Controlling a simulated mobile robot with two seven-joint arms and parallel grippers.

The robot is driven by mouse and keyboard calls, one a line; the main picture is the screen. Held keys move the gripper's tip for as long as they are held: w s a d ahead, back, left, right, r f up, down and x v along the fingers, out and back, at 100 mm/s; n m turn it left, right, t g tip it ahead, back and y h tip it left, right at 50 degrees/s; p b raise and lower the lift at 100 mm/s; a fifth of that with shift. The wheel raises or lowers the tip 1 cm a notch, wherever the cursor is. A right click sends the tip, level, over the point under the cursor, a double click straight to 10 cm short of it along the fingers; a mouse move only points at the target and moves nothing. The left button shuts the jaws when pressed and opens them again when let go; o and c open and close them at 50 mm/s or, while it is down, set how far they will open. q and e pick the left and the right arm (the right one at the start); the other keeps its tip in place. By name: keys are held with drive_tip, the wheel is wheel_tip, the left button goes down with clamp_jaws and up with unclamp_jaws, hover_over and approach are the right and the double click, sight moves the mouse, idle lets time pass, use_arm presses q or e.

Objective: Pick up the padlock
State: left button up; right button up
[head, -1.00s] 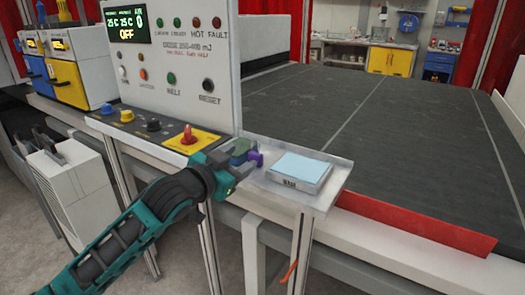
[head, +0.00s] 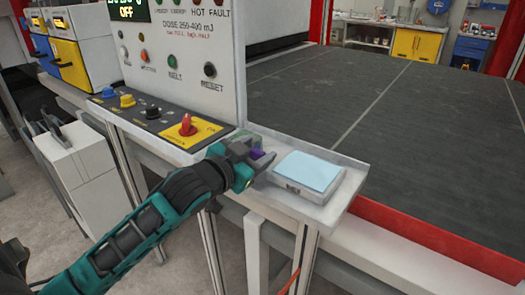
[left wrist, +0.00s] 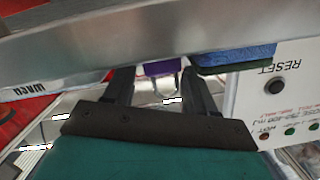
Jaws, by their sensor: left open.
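The padlock is a small purple body (head: 257,154) on the left part of the metal shelf beside the control panel, partly hidden by my gripper. In the left wrist view its purple body (left wrist: 164,67) and a thin metal loop show between the fingers. My left gripper (head: 261,160) is open, with its fingers on either side of the padlock; contact cannot be made out. The fingers also show spread in the left wrist view (left wrist: 158,80). My right gripper is not in view.
A pale blue pad in a white tray (head: 308,172) lies right of the padlock on the shelf (head: 346,182). A blue and dark green block (left wrist: 237,57) sits close by the padlock. The control panel (head: 190,62) stands behind; a wide dark belt (head: 400,120) lies right.

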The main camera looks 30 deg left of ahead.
use_arm(q)
drive_tip(key=shift+s+r, duration=0.1)
drive_tip(key=shift+s, duration=0.15)
drive_tip(key=shift+c, duration=0.6)
drive_tip(key=c, duration=0.7)
drive_tip(key=shift+c, duration=0.2)
wheel_tip(320, 180, up, 20)
drive_tip(key=shift+f, duration=0.1)
